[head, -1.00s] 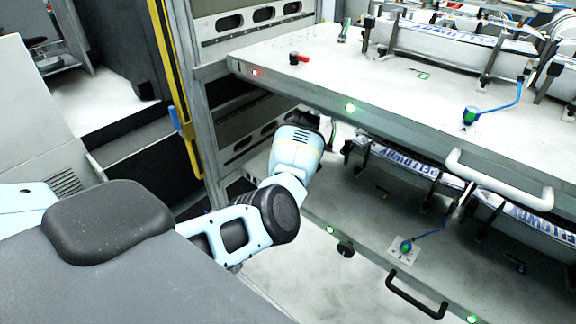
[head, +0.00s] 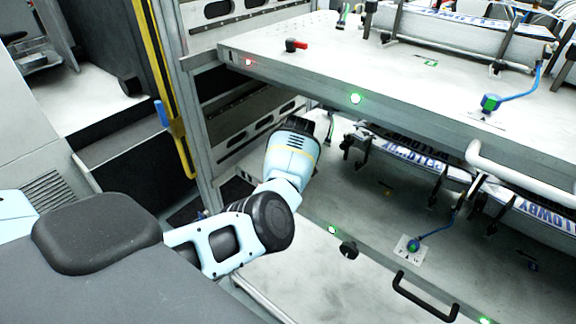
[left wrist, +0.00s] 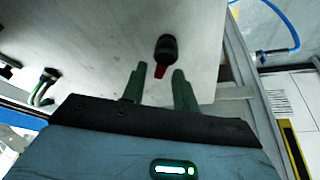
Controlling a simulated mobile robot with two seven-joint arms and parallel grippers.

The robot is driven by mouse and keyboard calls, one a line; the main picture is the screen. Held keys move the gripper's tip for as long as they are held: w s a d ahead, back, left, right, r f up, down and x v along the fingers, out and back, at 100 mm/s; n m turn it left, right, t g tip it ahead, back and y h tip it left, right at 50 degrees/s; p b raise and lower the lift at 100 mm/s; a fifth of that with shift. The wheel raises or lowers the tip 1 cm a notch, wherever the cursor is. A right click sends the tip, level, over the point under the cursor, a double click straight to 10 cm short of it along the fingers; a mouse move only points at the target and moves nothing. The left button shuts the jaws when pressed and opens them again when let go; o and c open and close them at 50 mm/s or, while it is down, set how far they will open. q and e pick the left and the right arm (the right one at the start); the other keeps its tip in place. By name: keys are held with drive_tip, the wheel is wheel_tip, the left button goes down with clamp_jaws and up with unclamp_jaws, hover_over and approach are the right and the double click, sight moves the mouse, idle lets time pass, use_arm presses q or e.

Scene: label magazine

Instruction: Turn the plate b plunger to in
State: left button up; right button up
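In the left wrist view a black round plunger with a red lever (left wrist: 160,71) stands on a pale plate (left wrist: 90,30). My left gripper (left wrist: 157,80) has two green fingers set apart, and the red lever shows between their tips. I cannot tell whether they touch it. In the head view my left arm reaches into the gap between the upper plate (head: 320,62) and lower plate (head: 345,205); its fingers and the plunger there are hidden. Another black plunger with a red lever (head: 297,45) is on the upper plate. My right gripper is not in view.
The upper plate's front edge overhangs the gap by my left arm. A white handle (head: 520,178) and a black handle (head: 425,297) stick out at the front. A blue knob with a cable (head: 413,245) sits on the lower plate. A yellow post (head: 170,90) stands left.

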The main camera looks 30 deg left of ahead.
use_arm(q)
drive_tip(key=c, duration=0.5)
clamp_jaws()
